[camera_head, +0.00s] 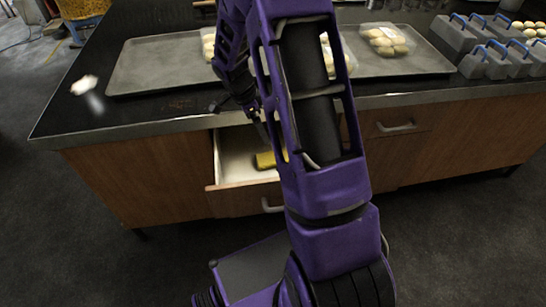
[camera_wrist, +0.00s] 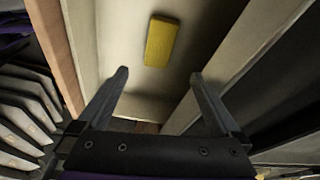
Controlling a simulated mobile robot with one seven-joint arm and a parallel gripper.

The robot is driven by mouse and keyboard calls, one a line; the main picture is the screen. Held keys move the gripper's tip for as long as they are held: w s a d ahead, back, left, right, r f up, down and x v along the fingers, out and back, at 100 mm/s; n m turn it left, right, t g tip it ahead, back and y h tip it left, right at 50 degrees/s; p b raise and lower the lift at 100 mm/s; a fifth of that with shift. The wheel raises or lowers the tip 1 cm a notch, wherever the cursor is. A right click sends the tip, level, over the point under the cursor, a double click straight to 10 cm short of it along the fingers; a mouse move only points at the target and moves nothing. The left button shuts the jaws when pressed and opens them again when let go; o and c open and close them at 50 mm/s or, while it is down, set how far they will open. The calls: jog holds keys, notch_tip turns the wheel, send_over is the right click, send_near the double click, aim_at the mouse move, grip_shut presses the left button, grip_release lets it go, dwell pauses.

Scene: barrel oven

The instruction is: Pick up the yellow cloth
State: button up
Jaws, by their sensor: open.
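The yellow cloth (camera_head: 265,160) lies in an open drawer (camera_head: 235,172) under the counter, partly hidden by my arm in the head view. In the wrist view the cloth (camera_wrist: 161,40) is a small folded yellow block, flat on the pale drawer floor. My gripper (camera_wrist: 158,80) is open and empty, with its two fingers spread to either side below the cloth in the picture. The fingers do not touch it. In the head view the fingertips are mostly hidden behind my arm, over the drawer.
The dark counter (camera_head: 60,118) has a metal edge above the drawer. Trays (camera_head: 150,70) with packs of rolls (camera_head: 388,40) and grey boxes with blue handles (camera_head: 490,50) stand on it. The drawer's side walls (camera_wrist: 235,45) are close to the fingers. A closed drawer (camera_head: 395,125) is at right.

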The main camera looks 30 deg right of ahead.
jog(key=b+x, duration=0.1)
jog(key=x, duration=1.4)
jog(key=shift+f, duration=0.1)
jog(key=c, duration=1.2)
